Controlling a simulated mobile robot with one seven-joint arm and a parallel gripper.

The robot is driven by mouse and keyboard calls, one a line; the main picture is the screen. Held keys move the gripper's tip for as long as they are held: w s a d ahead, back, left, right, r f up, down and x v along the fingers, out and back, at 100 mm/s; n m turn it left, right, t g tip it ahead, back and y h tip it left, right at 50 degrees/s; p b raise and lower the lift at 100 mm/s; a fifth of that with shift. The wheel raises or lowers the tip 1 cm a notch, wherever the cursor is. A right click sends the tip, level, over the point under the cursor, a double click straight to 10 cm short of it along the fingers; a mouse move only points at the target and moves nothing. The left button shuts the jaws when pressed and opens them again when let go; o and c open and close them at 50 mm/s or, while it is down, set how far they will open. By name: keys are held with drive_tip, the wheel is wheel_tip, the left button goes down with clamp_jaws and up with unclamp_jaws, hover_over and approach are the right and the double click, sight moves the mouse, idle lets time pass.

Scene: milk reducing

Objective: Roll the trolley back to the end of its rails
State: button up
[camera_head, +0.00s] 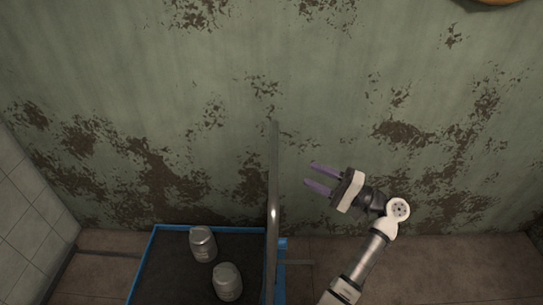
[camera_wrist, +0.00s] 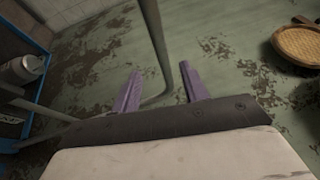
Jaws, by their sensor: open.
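The trolley (camera_head: 205,228) is a blue-edged platform with a dark top at the lower left of the head view. Its upright grey metal handle (camera_head: 273,190) rises at its right side. My gripper (camera_head: 309,175) is open and empty, its two purple fingers pointing left toward the handle, apart from it in the head view. In the wrist view the handle (camera_wrist: 160,50) crosses the area between and beyond the fingers (camera_wrist: 160,92); I cannot tell whether they touch. A rail (camera_head: 110,253) shows on the floor left of the trolley.
Two metal cans (camera_head: 203,244) (camera_head: 227,282) stand on the trolley. A stained green wall (camera_head: 300,70) lies behind, with white tiles (camera_head: 25,210) at left. A round woven item (camera_wrist: 298,45) is at right in the wrist view. Floor (camera_head: 470,270) is clear at right.

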sight(274, 159)
drive_tip(key=p+x, duration=0.3)
drive_tip(key=x, duration=0.9)
drive_tip(key=shift+a, duration=0.1)
clamp_jaws()
